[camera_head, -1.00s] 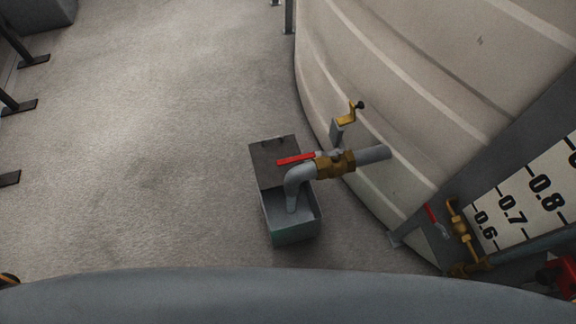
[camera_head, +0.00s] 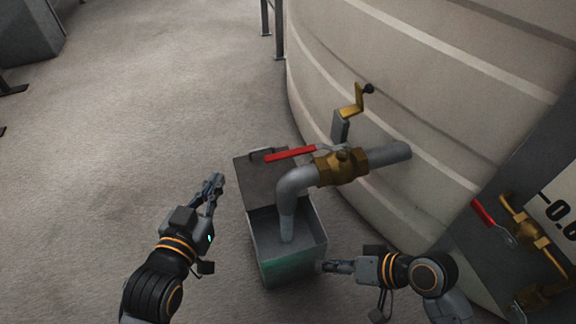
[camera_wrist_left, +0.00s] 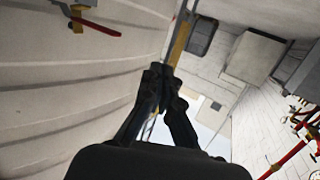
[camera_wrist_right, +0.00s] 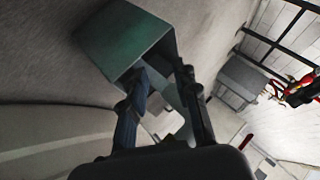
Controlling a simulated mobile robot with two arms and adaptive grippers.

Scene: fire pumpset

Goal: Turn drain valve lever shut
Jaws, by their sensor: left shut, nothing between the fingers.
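The drain valve has a red lever (camera_head: 290,154) on a brass body (camera_head: 342,167), set in a grey pipe from the tank. The lever points left, roughly in line with the pipe, above the box's dark lid. My left gripper (camera_head: 214,187) is shut and empty, left of the box and apart from the lever. My right gripper (camera_head: 328,266) looks open and empty, by the box's lower right corner and below the valve; its fingers stand apart in the right wrist view (camera_wrist_right: 160,85). A red lever (camera_wrist_left: 98,24) shows in the left wrist view; I cannot tell which valve it belongs to.
The pipe's elbow (camera_head: 296,182) bends down into an open-topped grey-green box (camera_head: 290,272). A yellow crank (camera_head: 352,103) stands behind the valve. The pale tank (camera_head: 420,75) fills the right. Another red-handled brass valve (camera_head: 527,228) is at far right.

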